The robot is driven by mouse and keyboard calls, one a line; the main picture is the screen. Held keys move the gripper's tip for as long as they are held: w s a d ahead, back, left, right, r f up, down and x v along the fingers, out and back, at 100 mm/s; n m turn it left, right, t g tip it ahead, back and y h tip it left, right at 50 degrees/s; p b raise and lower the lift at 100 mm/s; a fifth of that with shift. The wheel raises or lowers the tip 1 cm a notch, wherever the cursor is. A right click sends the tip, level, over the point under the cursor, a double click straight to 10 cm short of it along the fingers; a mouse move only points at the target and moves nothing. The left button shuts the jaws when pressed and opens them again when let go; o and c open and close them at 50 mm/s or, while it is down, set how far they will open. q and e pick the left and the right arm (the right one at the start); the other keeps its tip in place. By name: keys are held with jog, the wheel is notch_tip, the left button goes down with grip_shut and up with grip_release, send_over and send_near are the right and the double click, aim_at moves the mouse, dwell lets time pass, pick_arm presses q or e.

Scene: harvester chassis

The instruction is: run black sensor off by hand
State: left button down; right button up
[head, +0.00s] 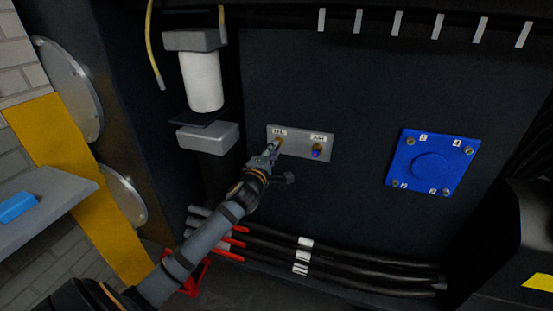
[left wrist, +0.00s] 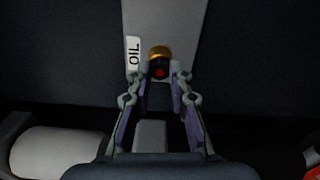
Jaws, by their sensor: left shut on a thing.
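The black sensor (left wrist: 159,70), with a red dot on its end, sits at the brass fitting (left wrist: 159,52) beside the OIL label. My left gripper (head: 275,147) reaches the OIL side of the grey plate (head: 298,145) in the head view. In the left wrist view, its fingers (left wrist: 162,76) are closed on the black sensor from both sides. The gripper hides most of the sensor in the head view. I cannot tell how far the sensor is threaded on. My right gripper is not in view.
A fitting with a blue part (head: 316,152) sits under the AIR label. A blue square cover (head: 432,161) with corner bolts is to the right. A white filter canister (head: 202,82) is up left. Black hoses (head: 340,262) run below. A grey shelf (head: 45,205) stands at left.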

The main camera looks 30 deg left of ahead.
pick_arm(q)
jog(key=n+b, duration=0.1)
jog(key=n, duration=0.3)
jog(key=shift+f, duration=0.15)
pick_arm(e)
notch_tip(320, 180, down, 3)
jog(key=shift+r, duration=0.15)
pick_arm(q)
jog(key=c, duration=1.1)
grip_release()
jog(key=shift+s, duration=0.15)
jog(key=shift+c, duration=0.2)
jog(key=shift+c, duration=1.2)
jog(key=shift+v, duration=1.1)
